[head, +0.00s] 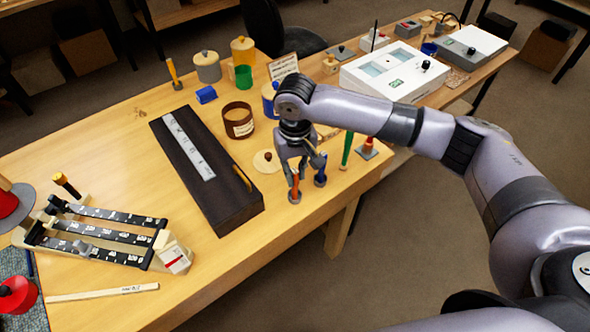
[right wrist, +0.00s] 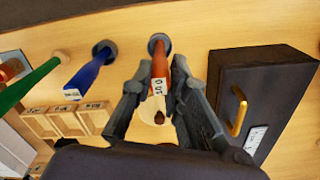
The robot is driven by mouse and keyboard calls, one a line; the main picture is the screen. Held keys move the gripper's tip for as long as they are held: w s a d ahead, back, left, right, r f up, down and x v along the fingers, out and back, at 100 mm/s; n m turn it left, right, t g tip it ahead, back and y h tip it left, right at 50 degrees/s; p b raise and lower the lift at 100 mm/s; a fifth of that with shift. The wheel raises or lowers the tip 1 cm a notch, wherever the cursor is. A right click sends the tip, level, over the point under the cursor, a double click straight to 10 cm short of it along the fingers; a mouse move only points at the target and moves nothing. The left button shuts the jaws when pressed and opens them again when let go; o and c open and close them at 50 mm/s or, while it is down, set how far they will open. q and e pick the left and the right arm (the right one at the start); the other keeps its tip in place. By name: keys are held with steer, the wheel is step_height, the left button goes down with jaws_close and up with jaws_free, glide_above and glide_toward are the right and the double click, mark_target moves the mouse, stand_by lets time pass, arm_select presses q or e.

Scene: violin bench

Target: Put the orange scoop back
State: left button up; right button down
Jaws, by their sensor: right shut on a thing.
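My right gripper (head: 303,168) is above the bench's front right edge, pointing down. In the right wrist view its two fingers (right wrist: 161,88) are on either side of the orange scoop (right wrist: 180,73), which carries a pale label, and are shut on it. The scoop's far end meets a small round grey holder (right wrist: 158,42); I cannot tell whether it is seated or just above. In the head view the orange scoop (head: 295,184) shows below the fingers. A blue scoop (head: 320,172) and a green one (head: 347,150) stand to its right. My left gripper is not in view.
A long black case (head: 228,190) lies just left of the gripper; its brass handle (right wrist: 237,110) shows in the wrist view. Small labelled wooden trays (right wrist: 70,122) lie near the scoops. A brown jar (head: 238,122) and a round pale lid (head: 267,161) are close by.

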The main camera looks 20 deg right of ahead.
steer(key=c, duration=1.6)
jaws_free()
steer(key=shift+f, duration=0.1)
steer(key=shift+o, duration=0.2)
step_height(320, 180, up, 12)
steer(key=b, duration=0.1)
